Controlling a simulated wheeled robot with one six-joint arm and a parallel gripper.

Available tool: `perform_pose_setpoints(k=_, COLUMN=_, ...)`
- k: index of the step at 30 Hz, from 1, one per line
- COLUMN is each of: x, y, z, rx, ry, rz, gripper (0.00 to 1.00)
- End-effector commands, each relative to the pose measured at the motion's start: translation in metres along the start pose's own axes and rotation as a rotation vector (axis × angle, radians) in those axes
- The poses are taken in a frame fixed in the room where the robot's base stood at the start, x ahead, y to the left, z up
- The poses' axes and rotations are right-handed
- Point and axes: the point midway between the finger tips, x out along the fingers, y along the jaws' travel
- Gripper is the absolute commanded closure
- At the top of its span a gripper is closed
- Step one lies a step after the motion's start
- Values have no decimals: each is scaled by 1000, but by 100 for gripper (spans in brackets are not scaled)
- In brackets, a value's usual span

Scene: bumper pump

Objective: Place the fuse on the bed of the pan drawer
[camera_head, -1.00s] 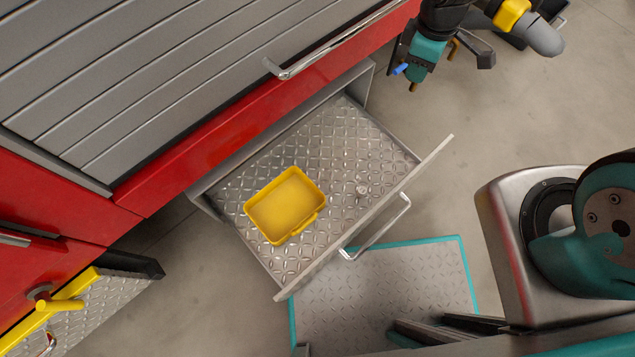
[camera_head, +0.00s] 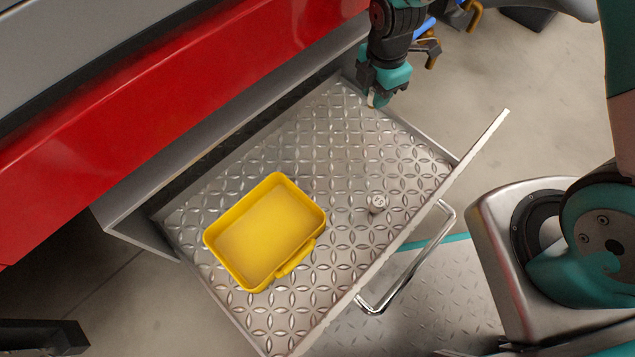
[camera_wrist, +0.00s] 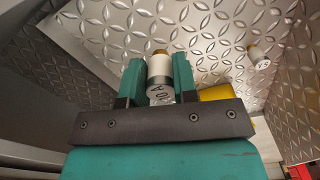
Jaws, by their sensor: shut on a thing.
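My gripper (camera_head: 376,98) is at the far right corner of the open pan drawer (camera_head: 345,165), over the inner end of its bed. It is shut on a fuse (camera_wrist: 159,68), a white cylinder with a brass-coloured end and a silvery, lettered part, held between the two teal fingers in the wrist view. Only a small pale bit of the fuse shows in the head view. The drawer bed is metal with a raised diamond pattern and lies beyond the fingers in the wrist view. I cannot tell how high the fuse is above it.
A yellow open tray (camera_head: 265,232) sits on the left part of the bed. A small silvery-white cylinder (camera_head: 377,203) stands near the drawer front and also shows in the wrist view (camera_wrist: 258,54). The drawer's handle (camera_head: 410,265) is outside the front. Bed between is clear.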

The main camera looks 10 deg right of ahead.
Motion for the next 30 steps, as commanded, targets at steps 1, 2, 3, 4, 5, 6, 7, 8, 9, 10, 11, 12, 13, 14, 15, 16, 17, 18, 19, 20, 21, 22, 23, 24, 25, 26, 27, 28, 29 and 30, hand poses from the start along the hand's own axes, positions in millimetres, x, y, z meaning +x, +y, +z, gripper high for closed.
perform_pose_setpoints(k=1, x=7, y=0, z=0, rx=-4, ry=0, rz=-1, gripper=96)
perform_pose_setpoints(k=2, x=11, y=0, z=0, rx=-6, ry=0, rz=-1, gripper=96)
perform_pose_setpoints(k=3, x=17, y=0, z=0, rx=-6, ry=0, rz=-2, gripper=96)
perform_pose_setpoints(k=4, x=23, y=0, z=0, rx=-7, ry=0, rz=-2, gripper=96)
perform_pose_setpoints(k=5, x=29, y=0, z=0, rx=-6, ry=0, rz=-2, gripper=96)
perform_pose_setpoints(k=6, x=37, y=-1, z=0, rx=-6, ry=0, rz=-3, gripper=96)
perform_pose_setpoints(k=7, x=44, y=-1, z=0, rx=-6, ry=0, rz=-2, gripper=96)
perform_pose_setpoints(k=8, x=50, y=0, z=0, rx=-6, ry=0, rz=-2, gripper=96)
perform_pose_setpoints(k=9, x=57, y=0, z=0, rx=-6, ry=0, rz=-2, gripper=96)
perform_pose_setpoints(k=10, x=61, y=0, z=0, rx=-6, ry=0, rz=-2, gripper=96)
perform_pose_setpoints(k=11, x=64, y=0, z=0, rx=-6, ry=0, rz=-2, gripper=96)
perform_pose_setpoints(k=12, x=68, y=0, z=-1, rx=-6, ry=0, rz=-2, gripper=96)
perform_pose_setpoints(k=13, x=70, y=0, z=-1, rx=-6, ry=0, rz=-2, gripper=96)
perform_pose_setpoints(k=14, x=72, y=0, z=-1, rx=-6, ry=0, rz=-2, gripper=96)
perform_pose_setpoints(k=15, x=77, y=0, z=-1, rx=-7, ry=0, rz=-2, gripper=96)
perform_pose_setpoints(k=16, x=82, y=0, z=-2, rx=-7, ry=0, rz=-1, gripper=96)
perform_pose_setpoints(k=17, x=87, y=0, z=-2, rx=-7, ry=0, rz=-1, gripper=96)
perform_pose_setpoints(k=18, x=94, y=0, z=-2, rx=-7, ry=0, rz=-1, gripper=96)
perform_pose_setpoints(k=19, x=98, y=0, z=-2, rx=-7, ry=0, rz=-1, gripper=96)
perform_pose_setpoints(k=20, x=102, y=0, z=-1, rx=-6, ry=0, rz=-1, gripper=96)
perform_pose_setpoints(k=21, x=103, y=0, z=-1, rx=-6, ry=0, rz=-1, gripper=96)
perform_pose_setpoints(k=22, x=103, y=0, z=-1, rx=-6, ry=0, rz=0, gripper=96)
perform_pose_setpoints(k=23, x=102, y=0, z=-1, rx=-6, ry=0, rz=0, gripper=96)
perform_pose_setpoints(k=24, x=100, y=0, z=-1, rx=-6, ry=0, rz=0, gripper=96)
perform_pose_setpoints(k=25, x=100, y=0, z=-1, rx=-6, ry=0, rz=0, gripper=96)
perform_pose_setpoints(k=26, x=100, y=0, z=-1, rx=-6, ry=0, rz=0, gripper=96)
perform_pose_setpoints(k=27, x=100, y=0, z=-1, rx=-6, ry=0, rz=0, gripper=96)
perform_pose_setpoints(k=28, x=100, y=0, z=-1, rx=-6, ry=0, rz=0, gripper=96)
perform_pose_setpoints(k=29, x=100, y=0, z=-1, rx=-6, ry=0, rz=0, gripper=96)
perform_pose_setpoints(k=30, x=102, y=0, z=-1, rx=-6, ry=0, rz=-1, gripper=96)
